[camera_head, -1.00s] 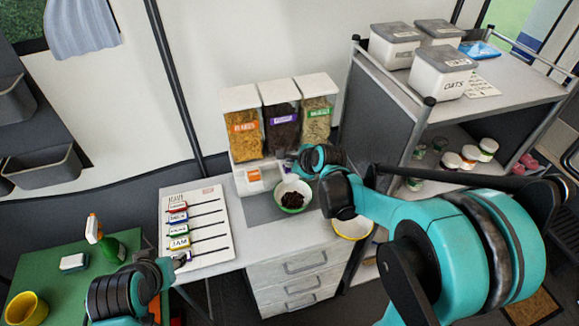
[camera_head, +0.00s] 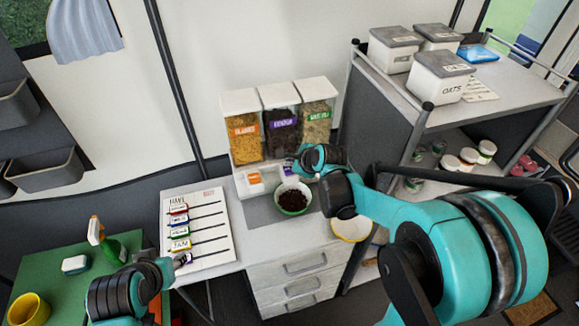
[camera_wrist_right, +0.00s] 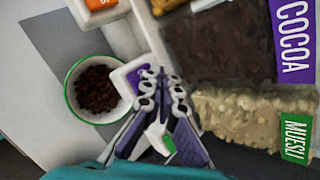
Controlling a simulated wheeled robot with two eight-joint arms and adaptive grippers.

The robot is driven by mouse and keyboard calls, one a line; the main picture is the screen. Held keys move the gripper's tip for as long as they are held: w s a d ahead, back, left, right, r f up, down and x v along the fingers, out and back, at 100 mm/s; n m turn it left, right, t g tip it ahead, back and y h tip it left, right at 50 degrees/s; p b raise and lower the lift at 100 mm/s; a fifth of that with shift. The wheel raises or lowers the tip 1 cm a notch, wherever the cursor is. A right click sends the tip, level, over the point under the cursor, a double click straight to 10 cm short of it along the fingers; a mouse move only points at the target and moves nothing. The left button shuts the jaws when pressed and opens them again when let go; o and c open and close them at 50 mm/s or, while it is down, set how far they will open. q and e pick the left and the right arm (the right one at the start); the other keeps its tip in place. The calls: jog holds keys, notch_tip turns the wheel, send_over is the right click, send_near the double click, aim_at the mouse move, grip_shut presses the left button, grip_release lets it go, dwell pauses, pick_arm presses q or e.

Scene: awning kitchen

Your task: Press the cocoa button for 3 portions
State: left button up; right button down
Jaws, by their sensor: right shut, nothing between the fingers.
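The dispenser's middle hopper with the purple label (camera_head: 283,125) holds dark brown cocoa; the label reads COCOA in the right wrist view (camera_wrist_right: 294,38). The purple cocoa button (camera_head: 289,167) is on the dispenser's front; it also shows in the right wrist view (camera_wrist_right: 140,76). My right gripper (camera_wrist_right: 165,82) is shut and empty, its fingertips right beside this button; contact is not clear. A white bowl with a green rim (camera_head: 304,209) stands below, holding dark brown cocoa. My left gripper (camera_head: 182,260) is by the lower edge of the list board; its jaws are too small to judge.
The orange-label hopper (camera_head: 245,140) and the green-label muesli hopper (camera_head: 316,120) flank the cocoa. A yellow-rimmed bowl (camera_head: 352,228) sits right, partly behind my arm. The list board (camera_head: 212,215) lies left. A shelf with white containers (camera_head: 440,80) stands right.

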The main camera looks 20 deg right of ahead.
jog(key=shift+r, duration=0.1)
notch_tip(320, 180, up, 5)
jog(key=p, duration=0.4)
dwell(0.3)
dwell(1.9)
jog(key=n, duration=0.3)
jog(key=n+p, duration=0.1)
jog(key=shift+r+n, duration=0.3)
jog(key=shift+n, duration=0.1)
notch_tip(320, 180, up, 3)
jog(key=n+p, duration=0.4)
jog(key=n, duration=2.7)
jog(key=shift+p, duration=0.3)
